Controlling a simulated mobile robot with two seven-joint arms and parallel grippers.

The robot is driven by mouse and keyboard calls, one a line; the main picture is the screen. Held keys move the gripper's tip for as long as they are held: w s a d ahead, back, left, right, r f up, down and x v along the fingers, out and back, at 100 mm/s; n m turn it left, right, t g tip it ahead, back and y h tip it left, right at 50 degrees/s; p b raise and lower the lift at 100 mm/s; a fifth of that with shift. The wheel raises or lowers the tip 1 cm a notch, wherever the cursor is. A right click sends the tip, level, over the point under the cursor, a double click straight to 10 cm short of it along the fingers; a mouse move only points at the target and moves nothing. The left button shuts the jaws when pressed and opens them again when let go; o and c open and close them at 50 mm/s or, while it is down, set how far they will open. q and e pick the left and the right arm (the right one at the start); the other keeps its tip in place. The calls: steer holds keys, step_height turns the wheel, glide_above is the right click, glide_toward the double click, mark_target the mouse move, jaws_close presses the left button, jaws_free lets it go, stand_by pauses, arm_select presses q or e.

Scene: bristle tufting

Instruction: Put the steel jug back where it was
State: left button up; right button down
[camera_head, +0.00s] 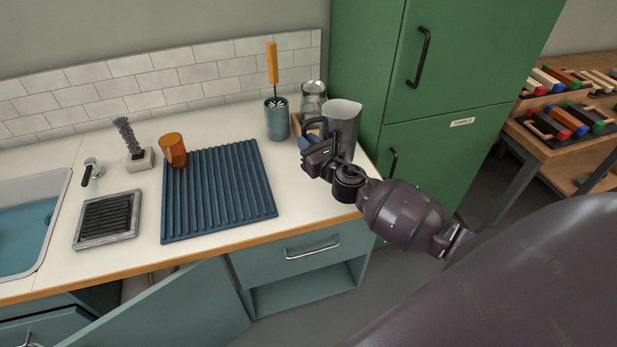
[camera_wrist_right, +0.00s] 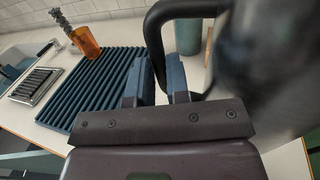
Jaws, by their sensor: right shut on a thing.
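The steel jug (camera_head: 343,122) is a grey metal jug with a dark handle at the right end of the counter, close to the green cabinet. It looks upright; my gripper hides its lower part, so I cannot tell whether it touches the counter. My right gripper (camera_head: 316,128) is shut on the jug's handle. In the right wrist view the gripper's blue fingers (camera_wrist_right: 163,80) close on the black handle (camera_wrist_right: 152,32), and the blurred jug body (camera_wrist_right: 270,70) fills the right side. My left gripper is not in view.
A glass jar (camera_head: 313,97) stands just behind the jug. A teal cup (camera_head: 277,120) with an orange-handled brush stands to its left. A blue ribbed mat (camera_head: 218,190) holds an amber tumbler (camera_head: 173,150) at its back left. The green cabinet (camera_head: 450,60) stands close on the right.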

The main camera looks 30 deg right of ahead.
step_height(320, 180, down, 10)
steer(key=b, duration=0.5)
steer(key=shift+r, duration=0.1)
steer(key=shift+f, duration=0.35)
steer(key=shift+r, duration=0.15)
steer(key=shift+b, duration=0.3)
steer(key=c, duration=1.5)
jaws_free()
steer(key=shift+f, duration=0.3)
steer(key=shift+c, duration=0.2)
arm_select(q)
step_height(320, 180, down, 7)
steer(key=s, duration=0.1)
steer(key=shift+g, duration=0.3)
arm_select(e)
steer(key=o, duration=0.4)
steer(key=shift+r, duration=0.1)
steer(key=shift+o, duration=0.2)
